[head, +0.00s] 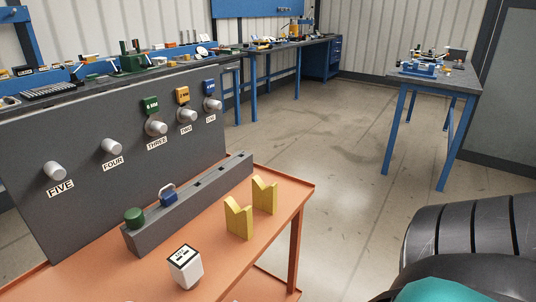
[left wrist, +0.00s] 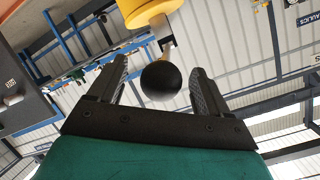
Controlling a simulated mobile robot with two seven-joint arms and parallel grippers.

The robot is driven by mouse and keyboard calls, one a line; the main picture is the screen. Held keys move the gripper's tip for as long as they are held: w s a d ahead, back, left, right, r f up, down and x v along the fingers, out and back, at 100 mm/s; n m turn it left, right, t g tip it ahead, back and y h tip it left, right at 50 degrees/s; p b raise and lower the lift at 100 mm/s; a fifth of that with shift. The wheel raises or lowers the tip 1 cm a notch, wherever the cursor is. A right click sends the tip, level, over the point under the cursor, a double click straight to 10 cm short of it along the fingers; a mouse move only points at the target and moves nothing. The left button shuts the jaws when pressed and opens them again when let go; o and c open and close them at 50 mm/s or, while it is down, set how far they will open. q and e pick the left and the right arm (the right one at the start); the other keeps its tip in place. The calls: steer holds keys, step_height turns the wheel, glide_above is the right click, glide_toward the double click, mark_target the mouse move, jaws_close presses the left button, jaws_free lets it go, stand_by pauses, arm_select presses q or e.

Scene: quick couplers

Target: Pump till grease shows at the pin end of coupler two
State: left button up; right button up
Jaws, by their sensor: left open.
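Coupler two (head: 187,117) is a pale round stub on the dark grey panel (head: 95,115), above its TWO label, with a yellow tag (head: 182,95) over it. No grease can be made out on it at this size. In the left wrist view my left gripper (left wrist: 159,64) is open. A black ball (left wrist: 161,81) shows between its fingers, with gaps on both sides. A pale stem runs from the ball toward a yellow cylinder (left wrist: 146,10) at the top edge. My left gripper and the yellow cylinder are outside the head view. My right gripper is not seen.
Couplers one (head: 213,104), three (head: 156,128), four (head: 111,147) and five (head: 55,171) share the panel. The orange cart (head: 225,270) bears a grey rail (head: 185,217), two yellow V-notched blocks (head: 239,219) and a white labelled block (head: 185,268). Open floor lies beyond.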

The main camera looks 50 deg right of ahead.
arm_select(q)
steer(key=shift+v, duration=0.9)
steer(key=shift+b+v, duration=0.4)
steer(key=shift+v, duration=1.25)
steer(key=shift+f, duration=0.1)
